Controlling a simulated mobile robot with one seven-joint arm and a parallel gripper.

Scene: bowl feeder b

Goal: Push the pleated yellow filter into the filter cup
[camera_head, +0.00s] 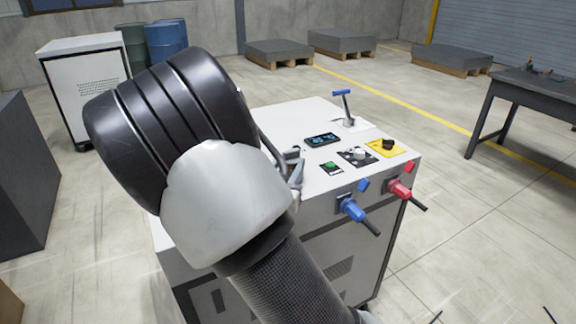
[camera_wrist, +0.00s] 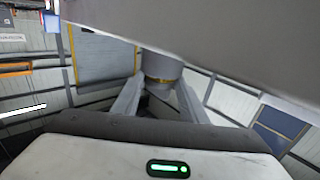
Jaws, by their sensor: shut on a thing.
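A grey cylinder, which looks like the filter cup (camera_wrist: 163,66), is right against the band. I cannot tell how far the filter sits inside it. In the head view my gripper (camera_head: 295,170) is partly hidden behind my arm, over the left part of the white cabinet's top. The filter and cup are hidden there.
The white cabinet (camera_head: 345,240) carries a green button (camera_head: 331,166), a dial (camera_head: 359,154), a yellow-plated switch (camera_head: 386,147) and a blue-handled lever (camera_head: 343,100). Blue (camera_head: 354,210) and red (camera_head: 401,189) connectors stick out in front. A large grey surface (camera_wrist: 220,40) crosses the wrist view above.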

